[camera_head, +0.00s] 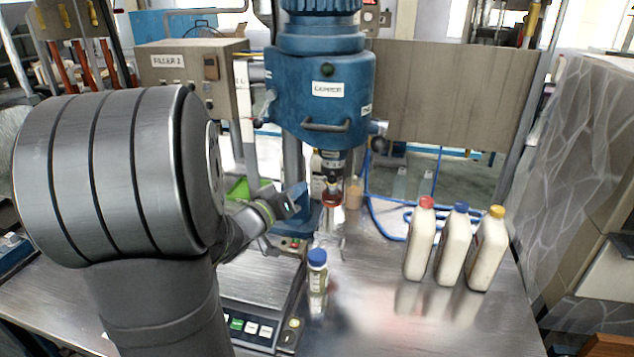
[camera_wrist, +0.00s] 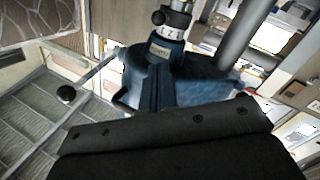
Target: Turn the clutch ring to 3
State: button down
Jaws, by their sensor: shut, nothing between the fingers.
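The blue capper (camera_head: 318,95) stands at the back centre, with its spindle pointing down. The clutch ring (camera_head: 332,158) is a small dark band with pale marks on that spindle, below the blue head. In the wrist view the capper is seen upside down, and the clutch ring (camera_wrist: 168,33) shows as a pale marked band near the top. The number it is set to is too small to read. My gripper (camera_head: 297,197) is shut and empty, left of the spindle and lower than the ring, apart from it. Its dark body (camera_wrist: 160,135) fills the lower wrist view.
A blue-capped small bottle (camera_head: 317,272) stands beside the scale (camera_head: 255,300) in front of the capper. White bottles with red (camera_head: 421,240), blue (camera_head: 453,245) and yellow (camera_head: 487,250) caps stand to the right. A blue hose (camera_head: 385,225) lies behind them. The front-right table is clear.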

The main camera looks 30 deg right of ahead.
jog(key=w+a+n, duration=0.1)
jog(key=a+n, duration=0.1)
jog(key=n, duration=0.3)
jog(key=n+g+y, duration=0.1)
jog(key=n, duration=0.4)
send_near(329, 180)
jog(key=w+d, duration=0.4)
jog(key=d, duration=0.1)
jog(key=shift+d+f, duration=0.3)
jog(key=shift+d, duration=0.15)
jog(key=shift+s+d, duration=0.1)
jog(key=shift+s, duration=0.05)
jog(key=shift+s+d+f, duration=0.1)
jog(key=shift+s+d, duration=0.4)
jog(key=shift+d, duration=0.1)
